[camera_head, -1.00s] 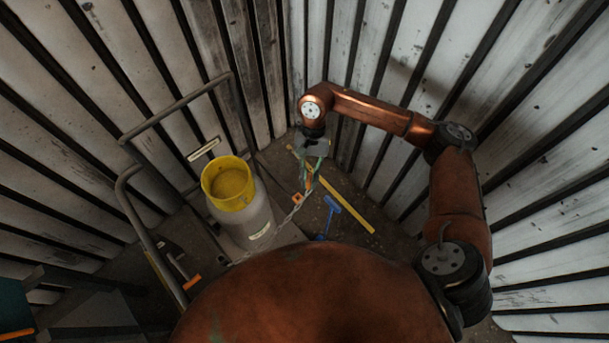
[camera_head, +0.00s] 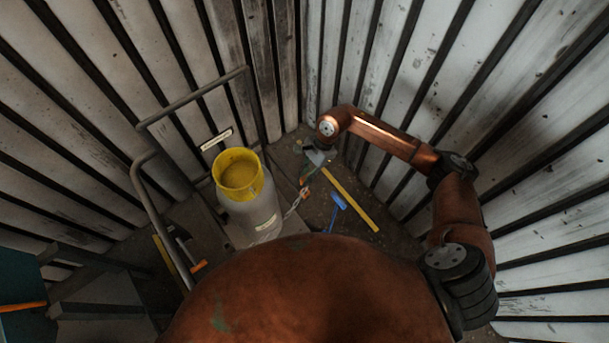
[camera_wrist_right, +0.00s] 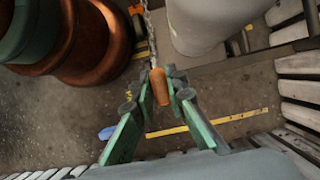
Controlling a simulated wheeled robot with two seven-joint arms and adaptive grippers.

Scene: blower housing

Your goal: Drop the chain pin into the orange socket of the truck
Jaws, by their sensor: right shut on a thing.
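The chain pin (camera_wrist_right: 160,87), an orange-brown peg, sits between the green fingers of my right gripper (camera_wrist_right: 161,95), which is shut on it. A metal chain (camera_wrist_right: 151,38) runs from it past the grey bottle. In the head view my right gripper (camera_head: 311,168) is beyond and right of the bottle, with orange at the chain's end (camera_head: 304,193). The truck's bent grey handle (camera_head: 192,97) rises behind the bottle. A small orange part (camera_head: 198,266) shows left of the bottle; I cannot tell for sure that it is the socket. My left gripper is out of view.
A grey bottle (camera_head: 250,215) with a yellow collar (camera_head: 239,176) stands on the truck. A yellow strip (camera_head: 351,199) and a blue tool (camera_head: 337,206) lie on the floor. Slatted walls close in behind and on both sides.

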